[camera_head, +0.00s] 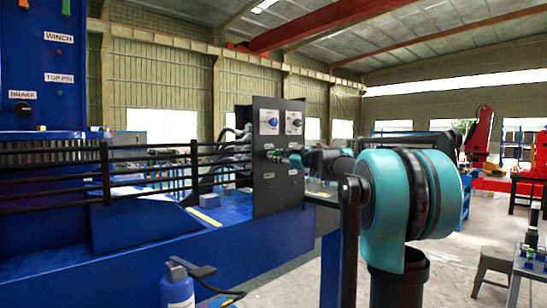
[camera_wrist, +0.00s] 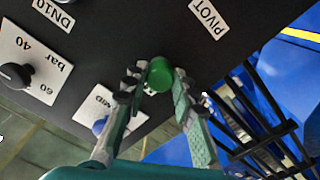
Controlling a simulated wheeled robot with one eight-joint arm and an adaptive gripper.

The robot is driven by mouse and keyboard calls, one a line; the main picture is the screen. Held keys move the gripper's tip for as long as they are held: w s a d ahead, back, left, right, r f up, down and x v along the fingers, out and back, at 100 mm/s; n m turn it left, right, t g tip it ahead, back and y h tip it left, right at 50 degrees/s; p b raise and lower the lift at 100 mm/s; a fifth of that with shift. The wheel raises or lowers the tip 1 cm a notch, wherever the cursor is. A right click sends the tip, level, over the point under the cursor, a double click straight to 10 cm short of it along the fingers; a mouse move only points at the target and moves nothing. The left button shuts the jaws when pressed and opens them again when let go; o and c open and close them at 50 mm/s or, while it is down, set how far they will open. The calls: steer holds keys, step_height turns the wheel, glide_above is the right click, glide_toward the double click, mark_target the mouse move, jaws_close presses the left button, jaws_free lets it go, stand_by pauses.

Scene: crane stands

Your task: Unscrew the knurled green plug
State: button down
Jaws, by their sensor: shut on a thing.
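The green plug (camera_wrist: 160,74) is a short round cylinder standing out from the black panel in the wrist view. My gripper (camera_wrist: 158,88) has one finger on each side of it and is shut on it. The fingertips hide the plug's sides, and its knurling is too small to make out. In the head view the black panel (camera_head: 266,194) stands upright near the middle. My gripper (camera_head: 286,156) reaches it from the right, where small green fittings (camera_head: 272,154) show at its fingertips. I cannot tell how far the plug is screwed in.
A blue knob (camera_head: 272,122) and a black knob (camera_head: 295,122) sit on white plates above the gripper. Labels PIVOT (camera_wrist: 209,17) and DN10 (camera_wrist: 54,13) flank the plug. Dark hoses (camera_head: 232,143) run behind the panel. A black railing (camera_head: 104,172) and blue machine deck lie left.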

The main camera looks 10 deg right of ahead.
steer(key=shift+n, duration=0.8)
steer(key=n, duration=0.5)
steer(key=c, duration=1.1)
jaws_free()
steer(key=shift+c, duration=0.2)
steer(key=shift+c, duration=0.8)
